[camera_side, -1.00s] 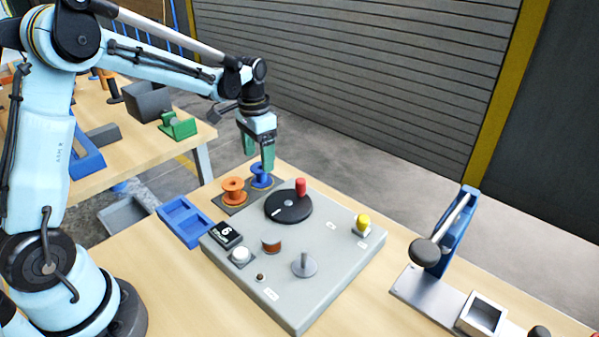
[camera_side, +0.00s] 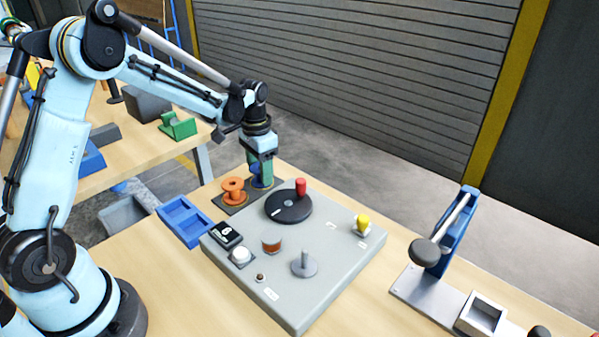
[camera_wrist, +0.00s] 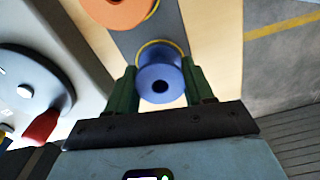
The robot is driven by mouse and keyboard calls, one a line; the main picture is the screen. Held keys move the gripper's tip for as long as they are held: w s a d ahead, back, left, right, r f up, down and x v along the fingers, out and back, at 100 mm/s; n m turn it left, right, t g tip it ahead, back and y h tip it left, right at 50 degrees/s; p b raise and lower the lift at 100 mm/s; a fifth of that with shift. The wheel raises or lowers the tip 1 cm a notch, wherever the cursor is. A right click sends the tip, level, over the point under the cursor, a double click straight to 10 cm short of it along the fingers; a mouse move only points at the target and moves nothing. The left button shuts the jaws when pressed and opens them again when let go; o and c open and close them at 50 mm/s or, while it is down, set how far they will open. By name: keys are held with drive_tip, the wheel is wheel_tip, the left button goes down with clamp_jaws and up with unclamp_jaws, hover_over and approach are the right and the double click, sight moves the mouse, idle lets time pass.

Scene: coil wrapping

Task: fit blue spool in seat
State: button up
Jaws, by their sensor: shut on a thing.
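The blue spool (camera_side: 261,182) stands at the right end of the dark spool plate (camera_side: 241,208), beside the orange spool (camera_side: 233,190). My gripper (camera_side: 262,180) points down over it with its green fingers on either side. In the wrist view the blue spool (camera_wrist: 160,80) sits between the two green fingers, its hole facing the camera, with a yellow ring at its far side. My gripper is shut on it. The fingers hide part of the spool in the side view. A grey post on a round base (camera_side: 304,264) stands empty on the grey board.
The grey board (camera_side: 335,270) carries a black disc (camera_side: 288,207) with a red handle (camera_side: 301,187), a brown coil (camera_side: 271,243), a white button (camera_side: 241,256) and a yellow knob (camera_side: 363,222). A blue tray (camera_side: 184,221) lies left. A blue lever stand (camera_side: 455,230) is right.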

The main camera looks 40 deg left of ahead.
drive_tip(key=shift+r, duration=0.4)
drive_tip(key=r, duration=0.3)
drive_tip(key=shift+d+r, duration=0.25)
drive_tip(key=shift+r, duration=0.15)
drive_tip(key=s+d+r, duration=0.4)
drive_tip(key=d+r, duration=0.2)
drive_tip(key=d, duration=0.4)
wheel_tip(320, 180, up, 4)
drive_tip(key=m, duration=0.4)
hover_over(304, 251)
drive_tip(key=shift+s+r, duration=0.1)
drive_tip(key=shift+r, duration=0.1)
drive_tip(key=shift+f, duration=2.9)
drive_tip(key=shift+f, duration=2.55)
